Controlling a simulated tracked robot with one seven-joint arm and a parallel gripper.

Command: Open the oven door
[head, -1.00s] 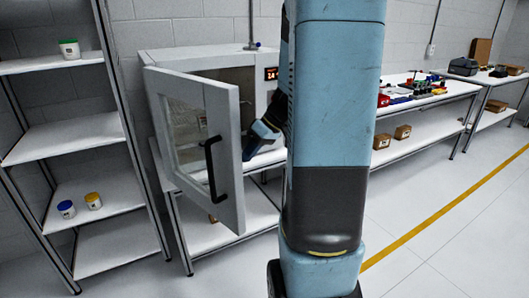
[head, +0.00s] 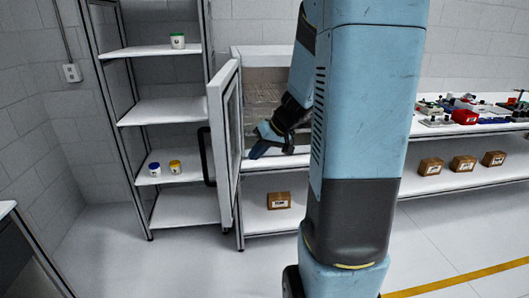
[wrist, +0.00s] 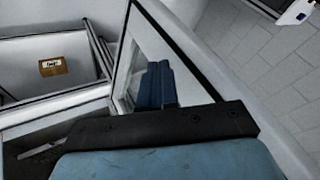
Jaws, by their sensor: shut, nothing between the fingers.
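The white oven (head: 262,52) stands on a bench, and its front shows as open. Its white door (head: 226,150) stands swung out to the left, nearly edge-on to me. The black handle (head: 206,158) is on the door's outer, left side. My gripper (head: 256,150) is shut and empty, to the right of the door, on its inner side by the oven opening. In the wrist view, the blue fingers (wrist: 155,84) are in front of the door's window panel (wrist: 128,75). I cannot tell whether they touch the door. My arm hides the oven's right part.
A shelf rack (head: 165,112) with several levels and small jars stands left of the door. A brown box (head: 279,200) sits on the lower shelf under the oven. A workbench (head: 480,125) with parts runs right. The floor (head: 120,260) at front left is clear.

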